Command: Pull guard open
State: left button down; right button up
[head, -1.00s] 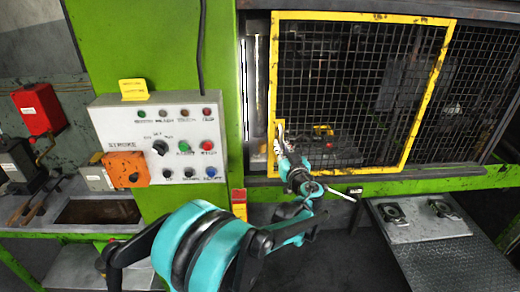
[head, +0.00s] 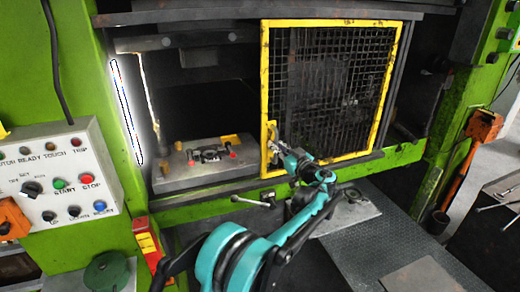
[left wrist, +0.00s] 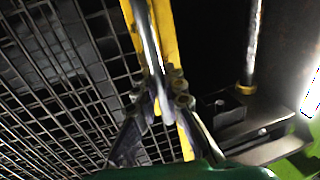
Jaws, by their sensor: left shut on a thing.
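The guard (head: 332,92) is a yellow-framed black mesh panel on the front of the green press. It stands at the right part of the press opening, and the left part of the opening is uncovered. My left gripper (head: 274,148) is at the lower left edge of the guard, shut on its upright handle. In the left wrist view the fingers (left wrist: 160,105) close around a metal bar (left wrist: 147,38) in front of the yellow frame. My right gripper is not in view.
Inside the opening, a die block (head: 195,165) with red-tipped parts sits on the bed. A control panel (head: 62,180) stands at the left. A dark plate floor (head: 385,240) lies below right, and an orange post (head: 470,150) stands at the right.

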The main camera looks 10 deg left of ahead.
pick_arm(q)
jog(key=w+d, duration=0.1)
jog(key=d, duration=0.1)
jog(key=w+d, duration=0.1)
jog(key=d, duration=0.1)
jog(key=w+d, duration=0.1)
jog(key=d, duration=0.1)
jog(key=shift+w+p, duration=0.35)
jog(key=shift+w, duration=0.05)
jog(key=c, duration=1.6)
grip_release()
jog(key=v, duration=1.2)
